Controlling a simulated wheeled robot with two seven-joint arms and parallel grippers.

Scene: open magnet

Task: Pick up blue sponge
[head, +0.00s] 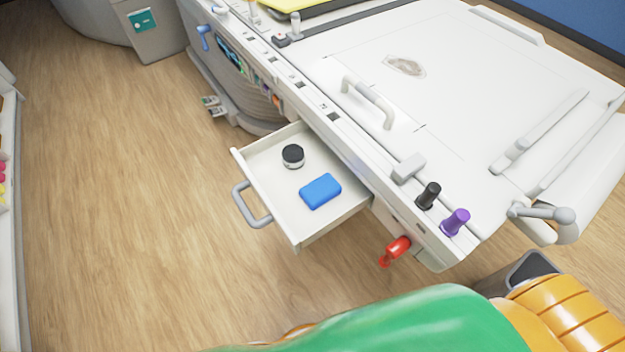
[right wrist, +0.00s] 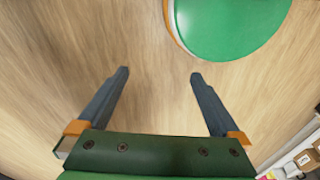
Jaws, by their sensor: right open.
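A blue sponge (head: 320,191) lies flat in an open white drawer (head: 297,236), near its right side. The drawer is pulled out from the side of the white machine. My right gripper (right wrist: 160,75) is open and empty in the right wrist view, with wooden floor beyond its fingers. The sponge is not in the right wrist view. Neither gripper can be made out in the head view, so where the right one is relative to the sponge cannot be told.
A black-topped round container (head: 293,156) sits in the drawer beside the sponge. The drawer has a grey handle (head: 252,205) on its front. A red knob (head: 395,251) sticks out right of the drawer. Black (head: 428,195) and purple (head: 455,222) knobs stand above. Floor left of the drawer is clear.

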